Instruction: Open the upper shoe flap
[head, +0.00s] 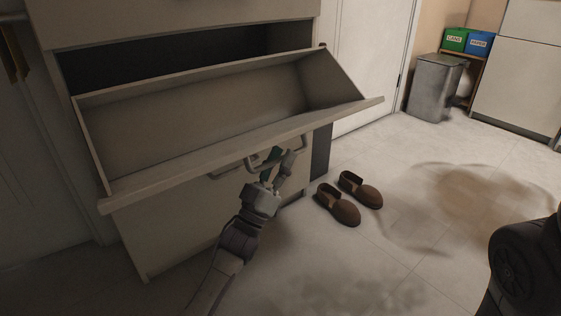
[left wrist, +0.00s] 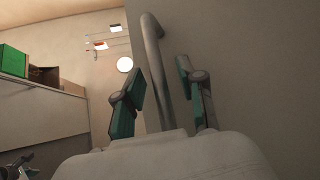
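The upper shoe flap (head: 195,125) of the pale cabinet is tilted far forward in the head view. Its empty inner compartment shows, with a dark gap behind it. A bar handle (head: 303,147) sits on the outer face, below the flap's front edge. My left gripper (head: 275,160) is at this handle, partly hiding it. In the left wrist view the handle (left wrist: 153,65) runs between the two green-padded fingers of the left gripper (left wrist: 162,95). The fingers stand apart, with a visible gap on each side of the bar. My right gripper is not in view.
The lower cabinet front (head: 175,225) is closed. A pair of brown shoes (head: 340,208) lies on the tiled floor right of the cabinet. A grey bin (head: 433,88) and green (head: 455,39) and blue (head: 479,43) boxes stand at the back right. Floor between is clear.

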